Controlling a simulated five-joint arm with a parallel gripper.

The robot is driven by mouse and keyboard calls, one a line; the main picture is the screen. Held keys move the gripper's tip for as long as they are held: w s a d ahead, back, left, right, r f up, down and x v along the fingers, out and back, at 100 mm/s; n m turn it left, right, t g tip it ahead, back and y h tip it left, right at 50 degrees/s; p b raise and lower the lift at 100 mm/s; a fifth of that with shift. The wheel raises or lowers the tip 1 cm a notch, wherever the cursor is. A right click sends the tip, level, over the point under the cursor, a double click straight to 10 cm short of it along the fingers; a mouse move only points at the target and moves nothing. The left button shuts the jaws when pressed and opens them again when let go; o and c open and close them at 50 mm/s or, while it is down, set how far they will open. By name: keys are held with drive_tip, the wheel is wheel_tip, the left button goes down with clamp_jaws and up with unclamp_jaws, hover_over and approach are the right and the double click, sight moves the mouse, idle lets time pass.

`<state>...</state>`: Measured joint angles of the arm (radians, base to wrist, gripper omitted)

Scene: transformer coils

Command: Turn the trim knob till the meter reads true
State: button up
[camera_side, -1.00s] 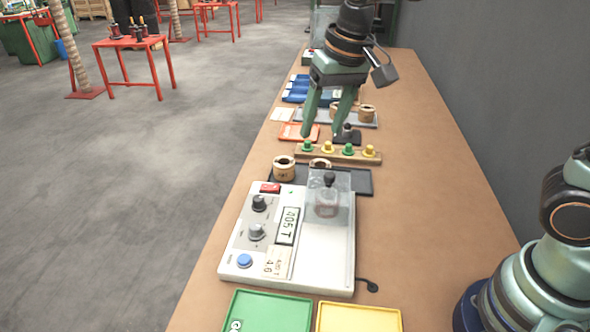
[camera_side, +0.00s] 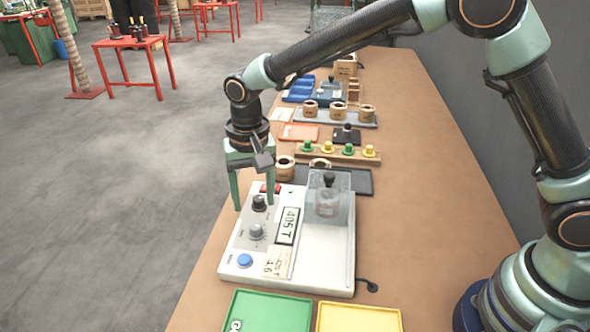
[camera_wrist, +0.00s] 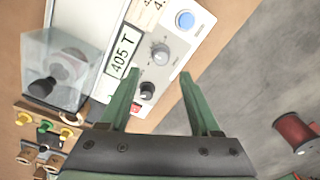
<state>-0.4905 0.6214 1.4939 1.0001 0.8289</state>
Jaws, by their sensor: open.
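The white meter box (camera_side: 327,265) lies on the bench with a display (camera_side: 288,225) that reads 405 T. Its panel has a black knob (camera_side: 259,203), a grey knob (camera_side: 256,231) and a blue button (camera_side: 244,260). I cannot read which knob is the trim. A card (camera_side: 278,261) with partly legible figures lies beside the display. My gripper (camera_side: 255,202) is open and empty, pointing down over the panel's black-knob end. In the wrist view, the black knob (camera_wrist: 147,90) and grey knob (camera_wrist: 160,54) appear near and beyond the fingertips (camera_wrist: 156,76).
A clear cover (camera_side: 340,185) stands over a coil on the meter's right side. A red switch (camera_side: 270,187) is close to the fingers. Coils (camera_side: 285,170) and a wooden rack of yellow and green pegs (camera_side: 337,153) lie behind. Green (camera_side: 265,312) and yellow (camera_side: 357,318) trays are in front.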

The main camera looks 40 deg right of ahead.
sight(256, 225)
wheel_tip(256, 225, down, 7)
drive_tip(key=shift+a+f, duration=0.1)
drive_tip(key=shift+f, duration=0.05)
drive_tip(key=shift+c, duration=0.3)
clamp_jaws()
